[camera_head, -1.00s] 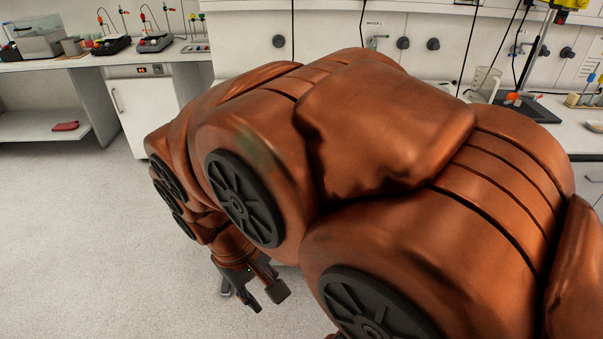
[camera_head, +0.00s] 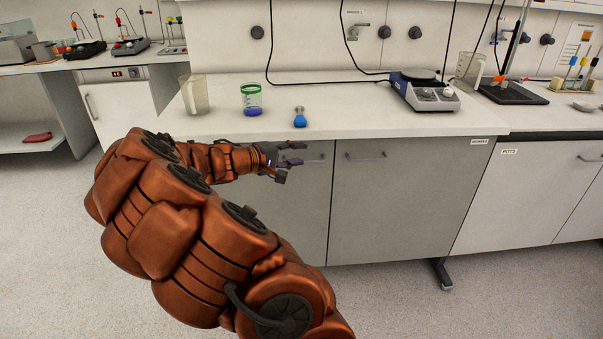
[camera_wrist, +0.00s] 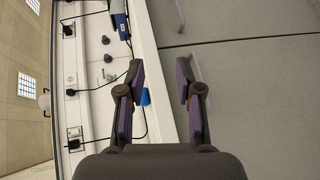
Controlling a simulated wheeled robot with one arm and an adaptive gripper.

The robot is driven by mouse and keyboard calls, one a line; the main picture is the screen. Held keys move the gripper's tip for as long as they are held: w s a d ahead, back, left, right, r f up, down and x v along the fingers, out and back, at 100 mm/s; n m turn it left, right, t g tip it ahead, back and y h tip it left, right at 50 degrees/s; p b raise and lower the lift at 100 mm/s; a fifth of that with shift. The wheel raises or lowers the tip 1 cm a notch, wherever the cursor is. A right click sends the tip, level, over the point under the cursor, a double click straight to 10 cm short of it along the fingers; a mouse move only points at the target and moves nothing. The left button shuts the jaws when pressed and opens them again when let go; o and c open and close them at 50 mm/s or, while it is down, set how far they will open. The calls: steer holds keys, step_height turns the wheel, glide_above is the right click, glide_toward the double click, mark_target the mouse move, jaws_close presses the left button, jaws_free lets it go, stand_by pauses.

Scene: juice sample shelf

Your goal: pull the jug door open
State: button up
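Two grey cabinet doors sit under the bench: a left door (camera_head: 290,215) and a right door (camera_head: 400,205) with a dark bar handle (camera_head: 366,157). No readable label tells me which is the jug door. My gripper (camera_head: 289,161) is in front of the left door's upper part, close to its pale bar handle (camera_head: 315,160). In the wrist view my gripper (camera_wrist: 160,80) is open and empty, with its fingers wide apart. The left door's handle (camera_wrist: 196,67) shows just past the right fingertip there. Contact cannot be told. Both doors look shut.
A clear jug (camera_head: 195,95), a green-rimmed beaker (camera_head: 251,102) and a blue flask (camera_head: 299,118) stand on the bench near its front edge (camera_head: 400,133), above my gripper. A hotplate (camera_head: 425,90) is farther right. A POTS cabinet (camera_head: 520,190) adjoins. The floor in front is clear.

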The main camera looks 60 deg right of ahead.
steer(key=w+d+f+n+t+h+b, duration=0.1)
steer(key=w+d+f+n+b, duration=0.1)
steer(key=w+d+f, duration=0.3)
steer(key=w+d+f+n+t+h+b, duration=0.1)
steer(key=w+f+n+t, duration=0.15)
steer(key=f, duration=0.35)
steer(key=shift+m+g, duration=0.45)
steer(key=shift+s+d+f, duration=0.1)
steer(key=shift+d+f, duration=0.1)
steer(key=shift+d, duration=1)
steer(key=shift+s+d+f, duration=0.1)
steer(key=shift+d+f, duration=0.05)
steer(key=shift+d, duration=1)
steer(key=shift+s+d+f, duration=0.1)
steer(key=shift+d+f, duration=0.1)
steer(key=shift+d, duration=1)
jaws_close()
